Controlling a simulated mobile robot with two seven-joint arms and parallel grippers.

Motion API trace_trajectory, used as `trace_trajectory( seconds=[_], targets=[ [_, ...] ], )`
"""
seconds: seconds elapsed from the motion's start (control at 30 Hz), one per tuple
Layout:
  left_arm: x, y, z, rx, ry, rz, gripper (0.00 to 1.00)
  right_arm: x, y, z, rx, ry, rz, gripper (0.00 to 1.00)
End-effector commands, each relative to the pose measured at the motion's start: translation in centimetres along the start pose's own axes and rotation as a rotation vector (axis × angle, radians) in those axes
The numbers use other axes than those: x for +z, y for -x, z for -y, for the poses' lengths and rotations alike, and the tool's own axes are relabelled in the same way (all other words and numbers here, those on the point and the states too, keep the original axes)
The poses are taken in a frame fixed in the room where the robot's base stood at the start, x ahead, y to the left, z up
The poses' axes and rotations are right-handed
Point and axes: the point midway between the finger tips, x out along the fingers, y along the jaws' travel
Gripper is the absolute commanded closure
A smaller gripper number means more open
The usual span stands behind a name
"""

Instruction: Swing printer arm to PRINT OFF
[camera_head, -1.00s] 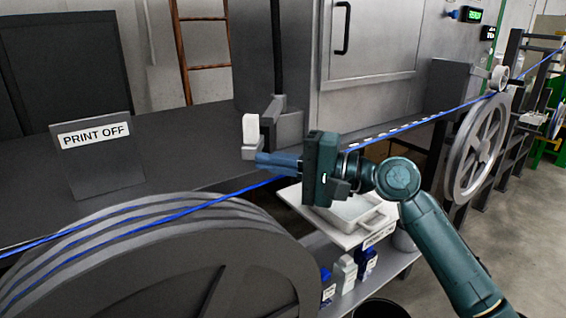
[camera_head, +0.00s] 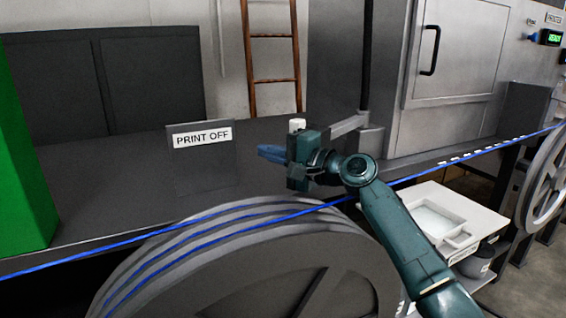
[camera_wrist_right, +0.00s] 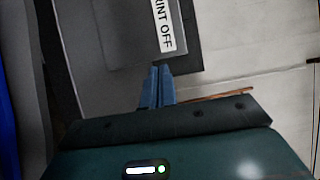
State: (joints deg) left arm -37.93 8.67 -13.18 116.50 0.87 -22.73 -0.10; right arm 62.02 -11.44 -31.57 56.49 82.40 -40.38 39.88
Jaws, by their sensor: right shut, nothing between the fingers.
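The printer arm (camera_head: 347,126) is a grey bar reaching left from a dark vertical post (camera_head: 367,60). Its white head (camera_head: 297,125) shows just above my right gripper, which hides the lower part. My right gripper (camera_head: 262,152) is shut and empty, its blue fingers pointing left beside the head; whether they touch it I cannot tell. The PRINT OFF sign (camera_head: 201,136) stands on the dark bench, left of the fingertips. In the right wrist view the shut fingers (camera_wrist_right: 155,80) point toward the PRINT OFF sign (camera_wrist_right: 164,25). My left gripper is not in view.
The blue cable (camera_head: 455,160) runs across the front, over the large grey reel (camera_head: 270,260). A green block (camera_head: 22,160) stands at the left. A white tray (camera_head: 440,217) is at the lower right. The dark bench (camera_head: 100,185) is clear left of the sign.

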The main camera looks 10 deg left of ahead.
Motion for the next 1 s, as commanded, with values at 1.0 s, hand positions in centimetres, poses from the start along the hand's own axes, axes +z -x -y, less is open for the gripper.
trace_trajectory(
  seconds=[1.0],
  targets=[
    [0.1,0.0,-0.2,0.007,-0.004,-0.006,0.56,-1.2,-1.4,0.1,-0.004,0.001,-0.075,1.00]
  ],
)
